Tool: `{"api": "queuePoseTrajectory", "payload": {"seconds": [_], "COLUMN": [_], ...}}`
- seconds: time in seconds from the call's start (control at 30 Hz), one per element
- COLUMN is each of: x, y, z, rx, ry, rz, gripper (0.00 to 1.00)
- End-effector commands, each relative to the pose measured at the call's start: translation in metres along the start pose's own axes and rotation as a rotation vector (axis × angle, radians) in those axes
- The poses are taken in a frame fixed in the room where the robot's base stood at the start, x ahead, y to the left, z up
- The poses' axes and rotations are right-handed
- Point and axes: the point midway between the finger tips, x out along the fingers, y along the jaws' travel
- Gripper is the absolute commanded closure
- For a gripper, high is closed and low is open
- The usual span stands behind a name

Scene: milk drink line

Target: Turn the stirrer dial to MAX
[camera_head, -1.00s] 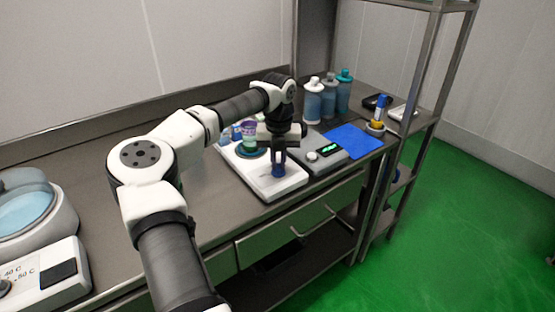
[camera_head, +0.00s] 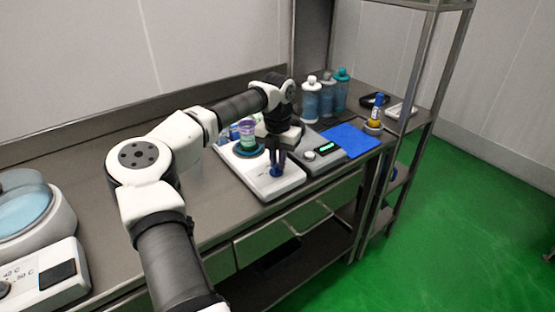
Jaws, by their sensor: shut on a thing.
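The stirrer (camera_head: 255,184) is a white, flat unit on the steel bench, with a dark round plate at its back. A cup of greenish liquid with a purple rim (camera_head: 247,133) stands on that plate. The blue stirrer dial (camera_head: 275,173) is on the front part of the stirrer. My gripper (camera_head: 278,168) points down and its fingers are shut on the dial, partly hiding it. The dial's pointer and markings are too small to read.
To the right are a scale with a green display (camera_head: 327,147), a blue mat (camera_head: 350,140) and several bottles (camera_head: 327,97). A water bath (camera_head: 30,220) stands at the far left. A shelf post (camera_head: 412,110) rises at the right. The bench between bath and stirrer is clear.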

Motion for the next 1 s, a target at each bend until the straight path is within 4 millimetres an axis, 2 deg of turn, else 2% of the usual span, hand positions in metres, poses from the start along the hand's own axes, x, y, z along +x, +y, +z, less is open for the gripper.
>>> {"api": "queuePoseTrajectory", "payload": {"seconds": [0.2, 0.23, 0.4, 0.77, 0.87, 1.0], "x": [-0.002, -0.002, -0.001, -0.005, -0.018, -0.048], "y": [0.000, 0.000, 0.000, 0.000, 0.000, 0.000], "z": [0.001, 0.001, 0.001, 0.001, 0.001, 0.001], "rx": [0.001, 0.001, 0.000, -0.001, -0.001, -0.002], "ry": [-0.004, -0.004, -0.003, -0.002, -0.004, -0.005], "rz": [0.001, 0.001, 0.001, 0.001, 0.001, 0.003], "gripper": [1.00, 0.87, 0.66, 0.66, 0.66, 0.66]}}
